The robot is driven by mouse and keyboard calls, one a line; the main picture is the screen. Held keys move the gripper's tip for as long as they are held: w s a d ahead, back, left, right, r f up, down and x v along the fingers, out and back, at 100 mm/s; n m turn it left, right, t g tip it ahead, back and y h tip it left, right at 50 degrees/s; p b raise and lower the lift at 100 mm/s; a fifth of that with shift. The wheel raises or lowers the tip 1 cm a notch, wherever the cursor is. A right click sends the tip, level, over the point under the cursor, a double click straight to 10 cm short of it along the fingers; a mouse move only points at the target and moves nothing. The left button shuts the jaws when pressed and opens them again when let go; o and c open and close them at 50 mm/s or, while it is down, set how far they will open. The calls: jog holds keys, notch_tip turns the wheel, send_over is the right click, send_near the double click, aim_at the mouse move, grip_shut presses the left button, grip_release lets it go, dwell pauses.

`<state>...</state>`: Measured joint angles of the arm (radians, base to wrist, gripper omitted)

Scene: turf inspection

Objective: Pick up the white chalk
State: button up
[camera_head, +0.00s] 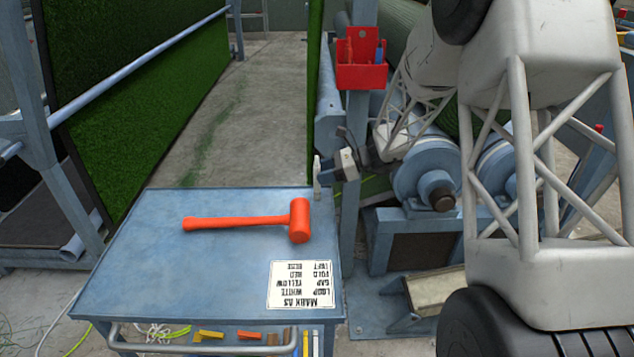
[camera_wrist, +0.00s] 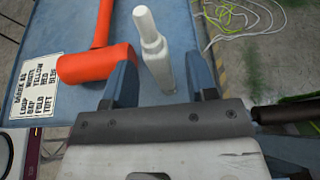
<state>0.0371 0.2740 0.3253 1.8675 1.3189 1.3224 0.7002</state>
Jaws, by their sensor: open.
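A white stepped stick (camera_head: 317,178), which looks like the white chalk, stands upright at the right edge of the blue table (camera_head: 150,260). In the wrist view the white stick (camera_wrist: 146,24) has a rounded narrow tip, a collar and a wider lower body. My gripper (camera_head: 330,172) is open beside it at the table's right edge. In the wrist view the fingers of my gripper (camera_wrist: 161,65) lie on either side of the stick's lower body, with visible gaps.
An orange mallet (camera_head: 245,221) lies on the table near the stick. A printed card (camera_head: 301,285) lies at the front right corner. Several coloured sticks (camera_head: 249,335) sit below the front edge. A red holder (camera_head: 361,73) hangs on a blue post behind my gripper.

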jog(key=shift+x, duration=1.15)
jog(key=c, duration=1)
